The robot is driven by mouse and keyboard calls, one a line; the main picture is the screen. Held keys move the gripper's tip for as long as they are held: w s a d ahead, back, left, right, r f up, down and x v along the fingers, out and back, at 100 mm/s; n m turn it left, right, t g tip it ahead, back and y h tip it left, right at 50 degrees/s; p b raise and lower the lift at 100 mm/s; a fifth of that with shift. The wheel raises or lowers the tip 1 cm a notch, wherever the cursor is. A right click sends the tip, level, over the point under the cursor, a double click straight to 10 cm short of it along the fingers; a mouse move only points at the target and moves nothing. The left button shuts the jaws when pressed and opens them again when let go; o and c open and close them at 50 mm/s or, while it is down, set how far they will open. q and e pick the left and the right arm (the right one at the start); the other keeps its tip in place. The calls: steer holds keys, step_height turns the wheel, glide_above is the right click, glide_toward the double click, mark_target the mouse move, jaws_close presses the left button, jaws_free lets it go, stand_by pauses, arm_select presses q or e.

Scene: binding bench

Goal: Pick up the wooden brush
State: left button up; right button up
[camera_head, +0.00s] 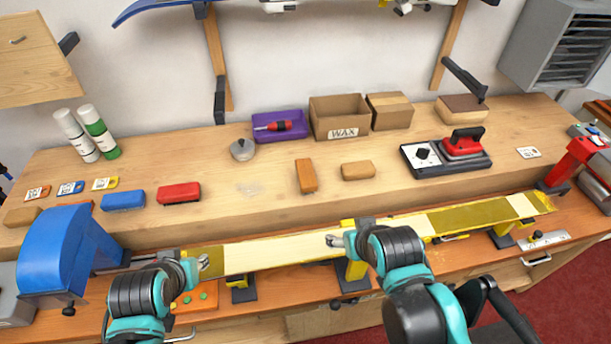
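No thing on the bench shows clear bristles, so I cannot tell for certain which is the wooden brush. Block-shaped candidates are an orange-brown block (306,175) and a tan wooden block (357,170) on the middle of the upper bench top. Another tan block (22,216) lies at the far left. My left gripper (204,262) is near the left end of the ski. My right gripper (334,240) is over the ski's middle, in front of and below the two middle blocks. Both look empty; their finger gaps are too small to read.
A yellow-and-cream ski (290,251) lies across clamps along the front. Behind are a wax box (340,112), a purple tray (265,137), a red iron (463,143) and blue (123,201) and red (179,193) blocks. A blue machine (55,250) stands left.

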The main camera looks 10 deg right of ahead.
steer(key=w+r+g+p, duration=0.1)
steer(key=w+r+p, duration=0.1)
steer(key=w+r, duration=0.3)
steer(key=g+p, duration=0.6)
steer(key=p, duration=0.1)
glide_above(306, 172)
steer(key=f, duration=0.4)
steer(key=shift+w+f, duration=0.25)
steer(key=shift+w, duration=0.05)
steer(key=shift+w+a+f, duration=0.1)
steer(key=shift+w+f, duration=0.1)
steer(key=shift+f, duration=0.15)
steer(key=f, duration=0.2)
steer(key=f+b, duration=0.1)
steer(key=f, duration=0.2)
steer(key=f+b, duration=0.1)
steer(key=f, duration=0.1)
steer(key=shift+s+f, duration=0.15)
steer(key=shift+s, duration=0.25)
steer(key=shift+f, duration=0.4)
